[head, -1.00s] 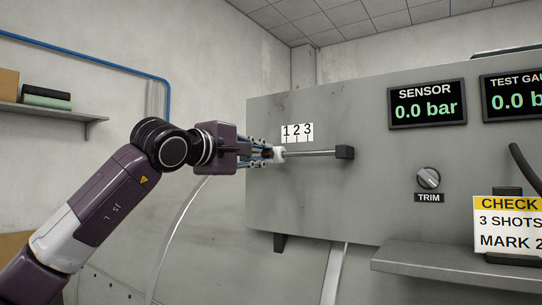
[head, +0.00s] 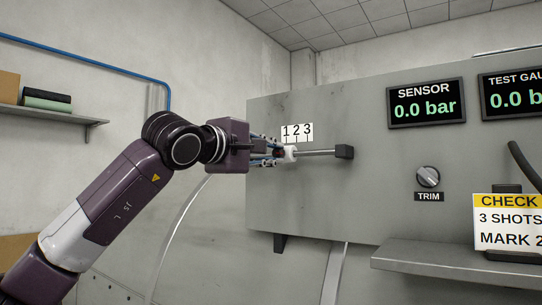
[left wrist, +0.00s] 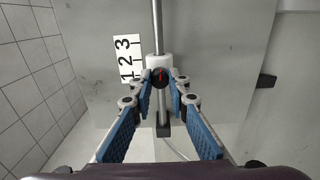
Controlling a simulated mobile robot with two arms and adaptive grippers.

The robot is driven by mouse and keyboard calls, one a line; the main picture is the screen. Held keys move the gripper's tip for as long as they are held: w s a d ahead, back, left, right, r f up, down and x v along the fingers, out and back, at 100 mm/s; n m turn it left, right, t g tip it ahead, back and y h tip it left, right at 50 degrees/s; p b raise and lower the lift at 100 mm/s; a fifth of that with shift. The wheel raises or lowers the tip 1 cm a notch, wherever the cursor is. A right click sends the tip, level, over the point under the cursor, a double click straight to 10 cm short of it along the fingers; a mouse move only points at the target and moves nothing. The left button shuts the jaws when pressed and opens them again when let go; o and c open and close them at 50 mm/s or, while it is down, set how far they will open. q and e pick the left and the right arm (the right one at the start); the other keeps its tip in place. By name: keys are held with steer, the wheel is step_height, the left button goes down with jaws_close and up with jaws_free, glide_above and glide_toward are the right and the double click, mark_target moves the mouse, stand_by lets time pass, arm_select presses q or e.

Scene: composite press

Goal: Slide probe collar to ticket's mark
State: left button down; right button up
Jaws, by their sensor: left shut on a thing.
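My left gripper (head: 276,153) is shut on the probe collar (head: 291,154), a white sleeve around a thin horizontal metal rod (head: 318,153). In the left wrist view the collar (left wrist: 158,61) has a dark round knob with a red line, between the fingertips (left wrist: 160,78). The scale plate (head: 297,132) with marks 1, 2, 3 is just above the rod. The collar is below the stretch from 1 to 2; its exact reading is unclear. The ticket (head: 508,220) reads "CHECK", "3 SHOTS", "MARK 2", cut off at the right edge. My right gripper is not in view.
A dark block (head: 344,152) holds the rod's right end. The sensor display (head: 427,103) reads 0.0 bar, and the trim knob (head: 428,178) is below it. A grey ledge (head: 455,262) juts out at lower right. The panel below the rod is clear.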

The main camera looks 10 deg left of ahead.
arm_select(q)
steer(key=c, duration=1.8)
jaws_free()
steer(key=shift+o, duration=0.2)
steer(key=shift+s+a, duration=0.1)
steer(key=shift+b+v, duration=1.25)
steer(key=shift+v, duration=1.15)
